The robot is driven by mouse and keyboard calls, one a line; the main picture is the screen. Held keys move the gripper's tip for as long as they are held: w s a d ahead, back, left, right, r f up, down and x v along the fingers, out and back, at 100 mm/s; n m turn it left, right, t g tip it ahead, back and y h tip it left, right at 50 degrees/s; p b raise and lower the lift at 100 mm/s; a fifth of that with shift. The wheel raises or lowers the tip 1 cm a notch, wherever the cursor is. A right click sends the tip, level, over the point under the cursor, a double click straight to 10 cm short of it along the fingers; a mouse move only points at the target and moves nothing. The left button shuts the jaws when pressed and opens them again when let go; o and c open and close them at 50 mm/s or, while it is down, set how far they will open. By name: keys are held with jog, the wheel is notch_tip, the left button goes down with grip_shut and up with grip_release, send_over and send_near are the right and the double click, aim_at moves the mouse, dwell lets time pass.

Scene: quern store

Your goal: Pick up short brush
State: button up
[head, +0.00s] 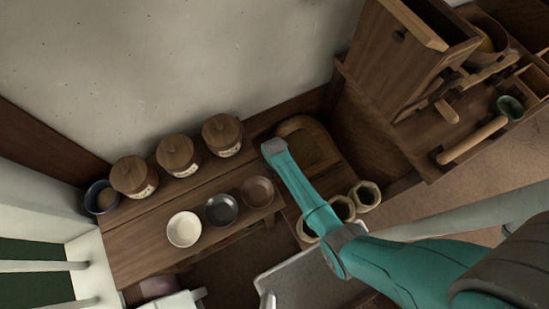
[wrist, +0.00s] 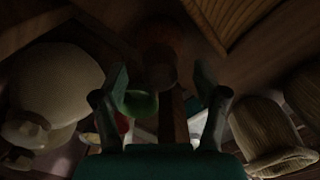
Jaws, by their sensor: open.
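I cannot make out the short brush for certain in either view. In the head view, several small wooden-handled tools (head: 445,108) lie at the upper right, and one of them may be it. My gripper (wrist: 163,82) shows in the dark wrist view with its two fingers spread apart and nothing held between them. Beyond the fingers are a green rounded thing (wrist: 140,104) and a dark reddish-brown shape (wrist: 160,68); I cannot tell what they are. In the head view my teal arm reaches over the bench, and its gripper is hidden.
Lidded jars (head: 178,155) and small bowls (head: 184,229) stand on the wooden bench (head: 140,249) at left. A tall wooden box (head: 402,55) stands upper right, near a pale wooden roller-like handle (head: 472,140).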

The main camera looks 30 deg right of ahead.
jog(key=shift+f, duration=0.6)
jog(key=shift+c, duration=0.2)
grip_shut()
jog(key=shift+r, duration=0.1)
notch_tip(320, 180, up, 7)
jog(key=shift+f, duration=0.1)
jog(key=s+d, duration=0.1)
jog(key=d, duration=1.7)
